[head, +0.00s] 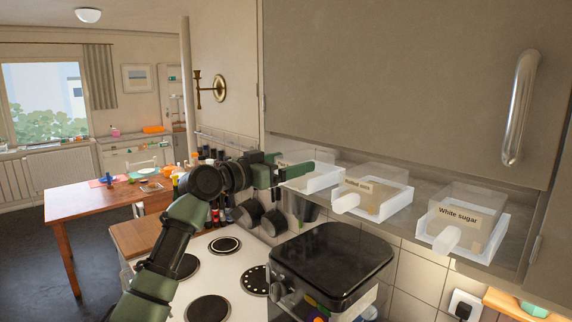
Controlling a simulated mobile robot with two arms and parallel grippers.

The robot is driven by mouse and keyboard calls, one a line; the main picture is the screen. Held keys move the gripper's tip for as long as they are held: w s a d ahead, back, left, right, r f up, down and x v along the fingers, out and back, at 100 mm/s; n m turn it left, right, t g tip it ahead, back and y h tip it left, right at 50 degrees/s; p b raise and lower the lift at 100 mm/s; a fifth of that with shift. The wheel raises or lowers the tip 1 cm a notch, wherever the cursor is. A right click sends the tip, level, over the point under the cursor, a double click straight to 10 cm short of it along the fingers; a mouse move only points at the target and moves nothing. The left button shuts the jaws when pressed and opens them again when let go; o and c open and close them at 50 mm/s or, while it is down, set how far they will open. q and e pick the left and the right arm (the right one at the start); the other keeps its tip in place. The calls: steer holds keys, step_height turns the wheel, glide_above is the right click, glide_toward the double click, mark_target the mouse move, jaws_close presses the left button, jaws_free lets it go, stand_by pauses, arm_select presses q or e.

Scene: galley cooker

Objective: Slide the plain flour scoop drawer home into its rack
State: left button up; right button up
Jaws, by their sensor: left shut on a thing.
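Three white racks sit in a row under the grey cupboard. The leftmost rack (325,181) has a clear scoop drawer (292,157) at it, its label mostly hidden by my gripper, so I cannot read it. My left gripper (290,173) is shut at the front of this drawer; the fingers hide its handle. How far the drawer sits in the rack I cannot tell. The middle rack holds a drawer labelled like "Rolled oats" (362,198), and the right one a drawer labelled "White sugar" (457,218). My right gripper is not in view.
The cupboard door (400,80) with its steel handle (520,108) hangs above the racks. Below are a white hob (228,270) and a black-lidded appliance (332,258). Dark pans (272,221) hang on the tiled wall. A wooden table (75,207) stands at left.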

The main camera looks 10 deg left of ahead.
arm_select(q)
steer(key=shift+w+d, duration=0.25)
steer(key=shift+w, duration=0.05)
steer(key=shift+w+d, duration=0.15)
steer(key=shift+w, duration=0.05)
steer(key=shift+w+d, duration=0.15)
steer(key=shift+w, duration=0.05)
steer(key=o, duration=1.3)
steer(key=shift+o, duration=0.2)
steer(key=shift+w+d+f, duration=0.1)
steer(key=shift+w+d, duration=0.05)
steer(key=shift+w, duration=0.05)
steer(key=shift+s, duration=0.1)
